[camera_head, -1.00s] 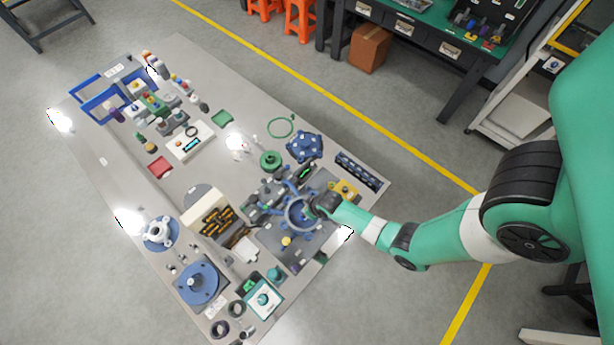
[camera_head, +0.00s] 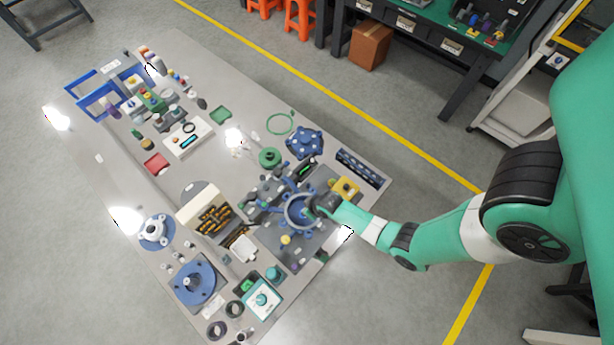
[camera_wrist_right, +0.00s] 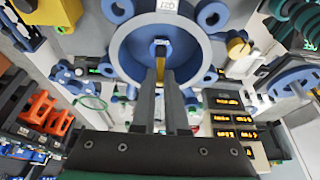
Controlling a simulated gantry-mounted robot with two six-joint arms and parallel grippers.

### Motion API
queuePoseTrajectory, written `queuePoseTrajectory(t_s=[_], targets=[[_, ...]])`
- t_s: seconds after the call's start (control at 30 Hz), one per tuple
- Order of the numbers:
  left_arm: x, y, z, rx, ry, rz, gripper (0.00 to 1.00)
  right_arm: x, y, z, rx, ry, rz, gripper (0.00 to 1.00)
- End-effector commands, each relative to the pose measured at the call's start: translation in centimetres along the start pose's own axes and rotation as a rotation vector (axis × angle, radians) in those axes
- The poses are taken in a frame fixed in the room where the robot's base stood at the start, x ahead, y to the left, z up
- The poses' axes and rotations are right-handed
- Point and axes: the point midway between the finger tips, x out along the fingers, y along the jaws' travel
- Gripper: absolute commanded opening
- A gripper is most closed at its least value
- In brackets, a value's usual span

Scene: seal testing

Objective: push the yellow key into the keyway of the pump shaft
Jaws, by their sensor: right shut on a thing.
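The blue ring-shaped pump housing (camera_head: 292,222) sits on the grey table, and its blue ring (camera_wrist_right: 122,50) fills the top of the right wrist view. A small blue shaft end (camera_wrist_right: 160,44) shows in the ring's dark middle. My right gripper (camera_wrist_right: 160,72) has its two grey fingers pointing into the ring. It is shut on the yellow key (camera_wrist_right: 160,64), a narrow strip showing between the fingertips, just below the shaft end. Whether the key touches the shaft or keyway is unclear. In the head view my right gripper (camera_head: 318,207) hides part of the ring.
A yellow block (camera_head: 345,188) and a blue round part (camera_head: 304,142) stand close to the housing. Some bare table shows around the red tray (camera_head: 156,163).

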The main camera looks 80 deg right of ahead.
Motion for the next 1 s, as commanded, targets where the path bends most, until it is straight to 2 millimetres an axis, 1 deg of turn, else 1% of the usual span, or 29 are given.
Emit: queuePoseTrajectory(t_s=[0.37, 0.67, 0.7, 0.87, 0.9, 1.0], targets=[[-0.02, 0.0, 0.01, 0.0, 0.0, 0.0, 0.0, 0.03, 0.01, 0.04, 0.0, -0.001, 0.0, 0.0], [-0.63, 0.0, 0.58, 0.0, 0.0, 0.0, 0.0, 0.91, 0.0, 0.39, 0.0, -0.001, 0.0, 0.0], [-0.56, 0.0, 0.52, 0.0, 0.0, 0.0, 0.0, 0.82, 0.0, 0.35, 0.0, 0.0, 0.0, 0.15], [-0.5, 0.0, 0.47, 0.0, 0.0, 0.0, 0.0, 0.74, 0.01, 0.33, 0.0, -0.001, 0.0, 0.43], [-0.5, 0.0, 0.46, 0.0, 0.0, 0.0, 0.0, 0.74, 0.0, 0.32, 0.0, -0.001, 0.0, 0.46], [-0.5, 0.0, 0.46, 0.0, 0.0, 0.0, 0.0, 0.74, 0.0, 0.33, 0.0, -0.001, 0.0, 0.46]])
